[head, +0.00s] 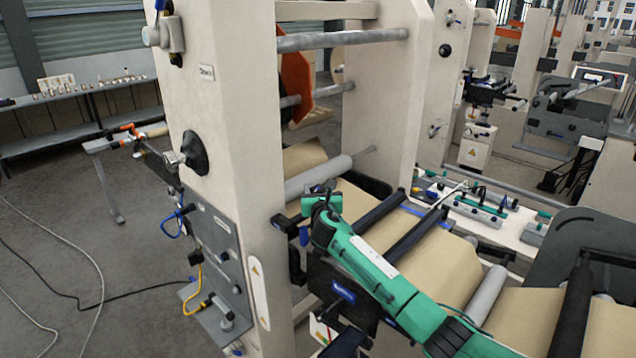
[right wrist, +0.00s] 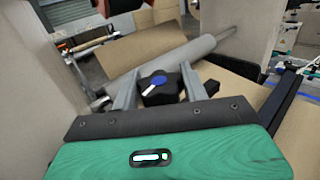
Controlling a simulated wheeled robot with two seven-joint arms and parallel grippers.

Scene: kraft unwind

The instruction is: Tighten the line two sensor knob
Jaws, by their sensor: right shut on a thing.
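The knob (right wrist: 160,97), black and lobed with a blue mark on its face, shows in the right wrist view in front of a grey roller. My right gripper (right wrist: 158,76) is shut on it, with one grey finger at each side. In the head view my green right arm (head: 372,268) reaches in from the lower right to the machine's near upright. There the fingers and the knob are hard to make out among dark parts. My left gripper is not in view.
The pale machine upright (head: 228,120) stands close on the left of my right arm. Brown paper web (head: 445,262) runs over rollers under and beside the arm. A grey roller (head: 318,178) lies just behind the wrist. Open floor (head: 60,230) is at the left, with loose cables.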

